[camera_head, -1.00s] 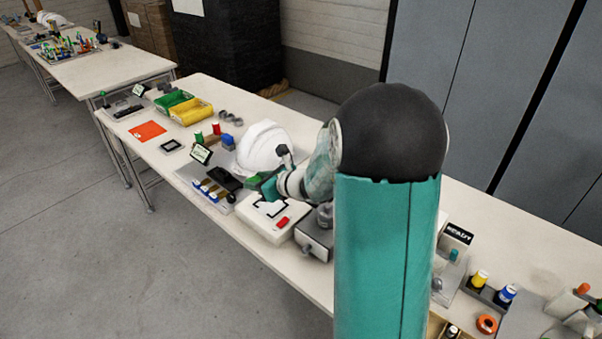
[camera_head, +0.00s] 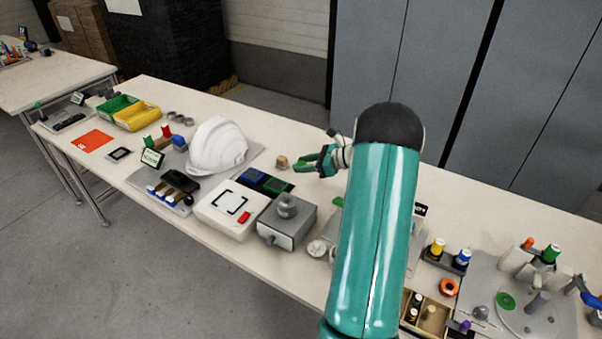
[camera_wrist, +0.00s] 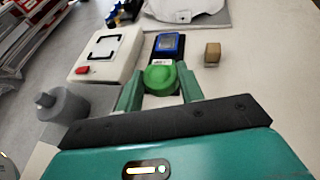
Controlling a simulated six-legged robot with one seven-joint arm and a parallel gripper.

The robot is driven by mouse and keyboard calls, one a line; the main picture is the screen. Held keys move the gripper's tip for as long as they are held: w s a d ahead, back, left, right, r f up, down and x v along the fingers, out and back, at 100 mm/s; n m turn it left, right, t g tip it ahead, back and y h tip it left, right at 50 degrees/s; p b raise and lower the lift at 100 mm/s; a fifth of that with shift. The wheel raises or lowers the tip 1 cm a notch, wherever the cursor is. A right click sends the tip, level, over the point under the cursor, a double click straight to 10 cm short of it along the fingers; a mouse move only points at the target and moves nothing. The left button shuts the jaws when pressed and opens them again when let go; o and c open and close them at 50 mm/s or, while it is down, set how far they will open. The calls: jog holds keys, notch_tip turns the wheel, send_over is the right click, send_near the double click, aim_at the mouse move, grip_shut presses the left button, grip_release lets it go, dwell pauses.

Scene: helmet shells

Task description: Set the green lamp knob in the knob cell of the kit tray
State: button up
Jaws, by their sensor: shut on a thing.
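The green lamp knob (camera_wrist: 160,77) is round and bright green. My gripper (camera_wrist: 161,85) is shut on it, with one finger on each side, in the wrist view. In the head view my gripper (camera_head: 306,164) is over the far side of the table, right of the white helmet shell, and the knob cannot be told apart from the green fingers. I cannot tell which thing is the kit tray, and no knob cell can be made out.
A small tan block (camera_head: 282,162) stands just left of my gripper. A blue-framed piece (camera_head: 251,178) and a green-framed piece (camera_head: 278,188) lie nearby. A white box (camera_head: 232,209) and a grey box with a knob (camera_head: 286,222) are nearer the front. The table behind my gripper is clear.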

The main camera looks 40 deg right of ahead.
send_over(306, 179)
notch_tip(306, 179, down, 7)
jog(key=shift+r, duration=0.2)
jog(key=shift+f, duration=1.5)
jog(key=shift+f, duration=0.15)
jog(key=o, duration=0.9)
jog(key=shift+o, duration=0.2)
jog(key=v, duration=1.2)
jog(key=shift+a, duration=0.1)
